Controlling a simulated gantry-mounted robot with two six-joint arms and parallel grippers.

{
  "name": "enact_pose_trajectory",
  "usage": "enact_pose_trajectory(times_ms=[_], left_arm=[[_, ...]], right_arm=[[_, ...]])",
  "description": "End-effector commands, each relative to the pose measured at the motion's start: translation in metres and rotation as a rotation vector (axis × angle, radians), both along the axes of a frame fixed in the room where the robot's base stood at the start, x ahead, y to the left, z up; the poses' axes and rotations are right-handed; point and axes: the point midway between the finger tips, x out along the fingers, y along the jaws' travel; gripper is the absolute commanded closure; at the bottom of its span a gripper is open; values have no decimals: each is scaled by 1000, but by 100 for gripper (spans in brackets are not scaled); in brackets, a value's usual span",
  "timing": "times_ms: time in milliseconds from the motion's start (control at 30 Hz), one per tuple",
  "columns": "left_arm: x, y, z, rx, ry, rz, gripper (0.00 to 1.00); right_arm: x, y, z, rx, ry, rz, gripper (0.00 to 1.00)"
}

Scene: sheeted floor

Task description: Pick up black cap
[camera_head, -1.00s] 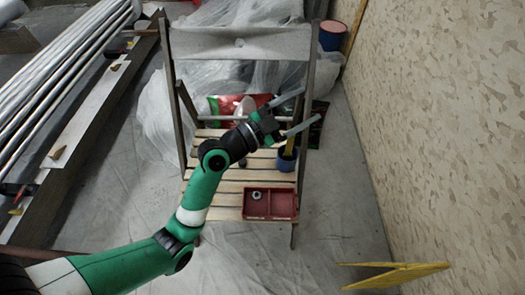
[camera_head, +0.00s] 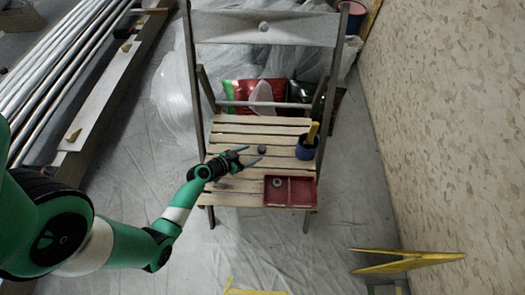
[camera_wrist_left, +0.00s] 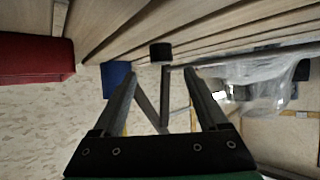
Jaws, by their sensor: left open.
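The black cap (camera_head: 262,150) is a small dark round piece on the slatted seat of the wooden chair (camera_head: 232,139). It also shows in the left wrist view (camera_wrist_left: 161,52), ahead of and between the fingers. My left gripper (camera_head: 253,154) is open and empty, low by the seat, with its fingertips pointing at the cap. In the left wrist view the fingertips (camera_wrist_left: 160,77) stay apart, with a visible gap to the cap. My right gripper is in neither view.
A red divided tray (camera_head: 290,203) with a small round part (camera_head: 277,183) sits at the seat's front right. A blue cup (camera_head: 305,152) holding a yellow-handled tool stands right of the cap. The chair's backrest (camera_head: 265,28) rises behind. Yellow folded boards (camera_head: 405,262) lie at right.

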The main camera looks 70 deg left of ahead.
Motion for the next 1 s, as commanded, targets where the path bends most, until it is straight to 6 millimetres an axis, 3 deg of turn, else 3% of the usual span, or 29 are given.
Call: enact_pose_trajectory(times_ms=[267,500,767,1000], left_arm=[[13,5,-9,2,0,-1,24],[46,16,-29,1,-1,-3,24],[50,17,-29,0,0,0,24],[50,17,-29,0,0,0,64]], right_arm=[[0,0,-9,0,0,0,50],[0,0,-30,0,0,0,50],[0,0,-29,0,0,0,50],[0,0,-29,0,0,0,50]])
